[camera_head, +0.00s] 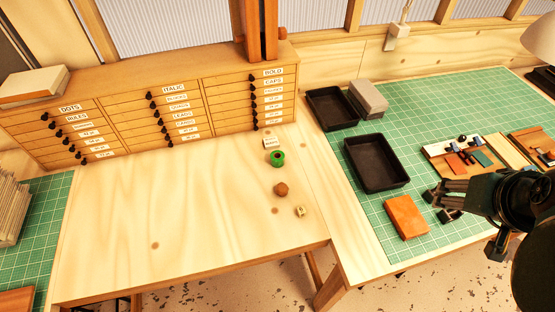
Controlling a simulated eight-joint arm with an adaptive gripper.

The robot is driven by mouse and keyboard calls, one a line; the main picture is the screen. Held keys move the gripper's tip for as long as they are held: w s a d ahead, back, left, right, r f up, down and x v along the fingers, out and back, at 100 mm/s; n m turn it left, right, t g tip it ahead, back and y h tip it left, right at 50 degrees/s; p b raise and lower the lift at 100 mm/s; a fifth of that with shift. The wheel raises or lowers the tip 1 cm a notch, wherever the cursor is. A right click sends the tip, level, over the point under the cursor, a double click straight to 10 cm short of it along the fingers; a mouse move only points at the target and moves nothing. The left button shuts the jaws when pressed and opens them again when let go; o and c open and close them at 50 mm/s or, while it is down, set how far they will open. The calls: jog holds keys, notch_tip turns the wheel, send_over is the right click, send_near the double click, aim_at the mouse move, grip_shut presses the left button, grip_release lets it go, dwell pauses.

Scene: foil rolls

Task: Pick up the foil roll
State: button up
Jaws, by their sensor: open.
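A small green roll (277,158), which looks like the foil roll, sits on the pale wooden table (170,215), just in front of the drawer cabinet. My gripper (439,205) is open at the right, over the green cutting mat (440,115). It is well to the right of the roll and apart from it. Nothing shows between its fingers.
A small labelled block (270,142), a brown lump (281,190) and a small pale cube (300,211) stand near the roll. The drawer cabinet (190,110) rises behind. Black trays (376,187) and an orange pad (407,217) lie right. The table's left is clear.

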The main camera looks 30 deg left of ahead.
jog(key=w+a+n+g, duration=0.2)
jog(key=w+a+n, duration=0.2)
jog(key=w+a, duration=0.7)
jog(key=n+g+b, duration=0.2)
jog(key=n+g, duration=0.2)
jog(key=n, duration=0.6)
send_over(277, 156)
jog(key=f, duration=2.2)
jog(key=shift+w+d+f, duration=0.2)
jog(key=shift+w+d, duration=0.05)
jog(key=shift+d, duration=0.05)
jog(key=shift+s+a+f+h, duration=0.2)
jog(key=shift+a+f+h, duration=0.1)
jog(key=shift+a+f, duration=0.15)
jog(key=shift+f, duration=1.25)
